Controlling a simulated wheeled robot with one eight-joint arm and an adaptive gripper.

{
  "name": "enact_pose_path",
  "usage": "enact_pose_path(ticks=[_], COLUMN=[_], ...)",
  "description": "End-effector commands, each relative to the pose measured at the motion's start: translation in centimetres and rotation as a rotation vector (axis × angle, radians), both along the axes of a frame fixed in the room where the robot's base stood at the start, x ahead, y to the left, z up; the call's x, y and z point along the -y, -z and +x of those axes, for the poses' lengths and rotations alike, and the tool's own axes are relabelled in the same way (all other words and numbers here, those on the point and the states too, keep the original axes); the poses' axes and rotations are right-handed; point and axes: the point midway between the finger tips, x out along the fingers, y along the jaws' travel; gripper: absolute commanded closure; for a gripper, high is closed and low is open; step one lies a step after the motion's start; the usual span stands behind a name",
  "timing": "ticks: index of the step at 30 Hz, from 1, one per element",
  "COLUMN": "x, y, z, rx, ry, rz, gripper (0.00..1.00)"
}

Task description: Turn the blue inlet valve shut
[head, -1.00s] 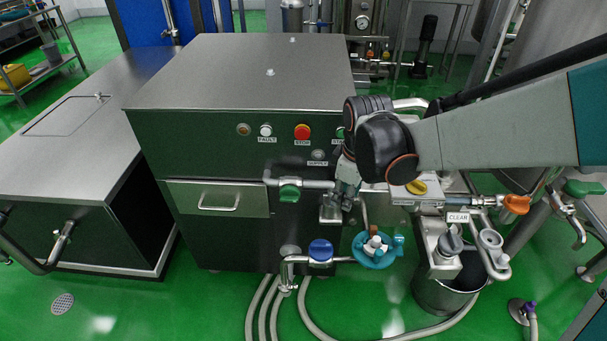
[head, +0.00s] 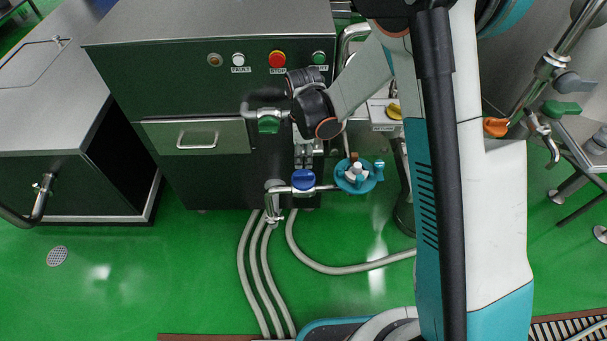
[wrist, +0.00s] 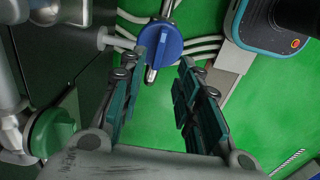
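The blue inlet valve (head: 304,180) is a round blue knob on a horizontal steel pipe, low in front of the dark cabinet. In the wrist view the blue knob (wrist: 161,44) is beyond my fingertips, near the left one, with its raised grip running roughly up and down. My gripper (wrist: 165,75) is open and empty, its two teal-padded fingers spread apart. In the head view my gripper (head: 304,152) points down just above the blue valve, partly hidden by my wrist. I see a gap between fingers and knob, though contact at the left fingertip is hard to judge.
A green valve (head: 269,124) sits up and left of the blue one and shows close in the wrist view (wrist: 52,133). Grey hoses (head: 350,268) lie on the green floor below.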

Motion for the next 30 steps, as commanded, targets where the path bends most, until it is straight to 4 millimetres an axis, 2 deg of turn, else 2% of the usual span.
enact_pose_path(ticks=[1,3,12,18,26,27,30], x=[0.0,0.0,0.0,0.0,0.0,0.0,0.0], y=[1.4,2.8,7.5,8.5,8.6,8.6,8.6], z=[0.0,0.0,0.0,0.0,0.0,0.0,0.0], rx=[0.000,0.000,0.000,0.000,0.000,0.000,0.000], ry=[0.000,0.001,0.001,0.001,0.001,0.001,0.001], rz=[0.000,0.000,0.000,0.000,0.000,0.000,0.000], gripper=[0.69,0.69,0.69,0.69,0.69,0.71,0.94])
